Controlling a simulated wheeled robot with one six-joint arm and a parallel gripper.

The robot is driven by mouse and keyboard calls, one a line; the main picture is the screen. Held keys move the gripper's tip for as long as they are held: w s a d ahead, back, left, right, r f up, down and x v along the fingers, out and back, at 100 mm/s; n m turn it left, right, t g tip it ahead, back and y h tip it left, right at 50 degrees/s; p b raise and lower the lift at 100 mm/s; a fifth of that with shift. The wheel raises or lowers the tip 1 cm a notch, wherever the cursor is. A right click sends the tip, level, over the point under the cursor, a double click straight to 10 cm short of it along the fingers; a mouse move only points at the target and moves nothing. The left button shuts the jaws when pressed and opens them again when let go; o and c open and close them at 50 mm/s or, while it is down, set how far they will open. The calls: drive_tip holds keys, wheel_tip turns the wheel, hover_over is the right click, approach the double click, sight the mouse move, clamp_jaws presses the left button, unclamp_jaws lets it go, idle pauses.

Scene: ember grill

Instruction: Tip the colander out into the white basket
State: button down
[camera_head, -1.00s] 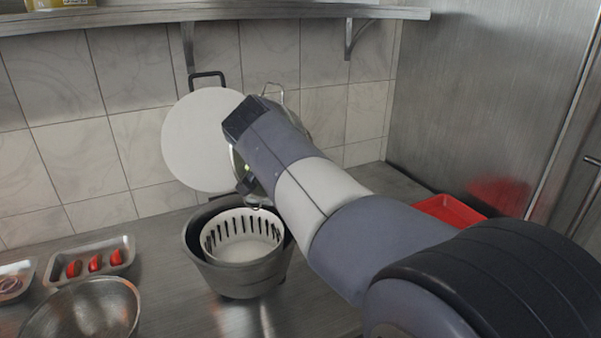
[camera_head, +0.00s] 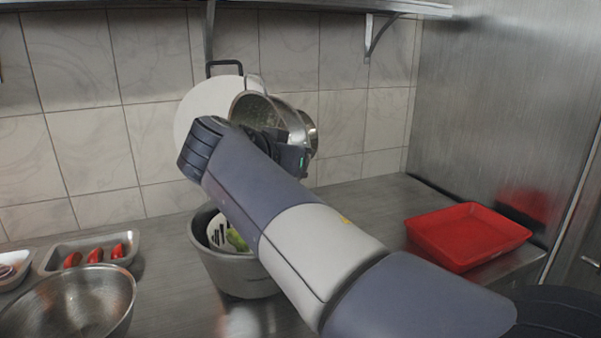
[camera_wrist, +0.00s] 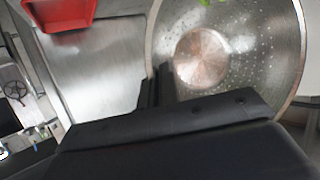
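The steel colander (camera_head: 246,106) is tilted on its side above the pot, in front of the white round board. My gripper (camera_head: 285,150) is shut on its rim, and in the wrist view (camera_wrist: 158,88) the fingers meet the rim. There the colander's perforated inside (camera_wrist: 240,60) looks nearly empty, with a bit of green (camera_wrist: 205,2) at the top edge. The white basket (camera_head: 214,230) sits inside a grey pot, mostly hidden by my arm. Green leafy food (camera_head: 236,240) shows in the basket.
The grey pot (camera_head: 235,277) stands on the steel counter. A steel bowl (camera_head: 75,308) and a tray (camera_head: 52,262) with red pieces are at left. A red tray (camera_head: 468,236) is at right. The white board (camera_head: 190,118) leans on the tiled wall.

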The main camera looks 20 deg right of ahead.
drive_tip(key=s+a+f+n+t+h+b, duration=0.1)
drive_tip(key=a+b, duration=0.4)
drive_tip(key=b, duration=0.5)
drive_tip(key=s+a+f+n+t+h+b, duration=0.2)
drive_tip(key=a+f+t+h+b, duration=0.1)
drive_tip(key=b, duration=0.7)
drive_tip(key=shift+s+a+f+t+h, duration=0.35)
drive_tip(key=shift+a+t+h, duration=0.55)
drive_tip(key=shift+h, duration=0.4)
drive_tip(key=shift+a+r, duration=0.1)
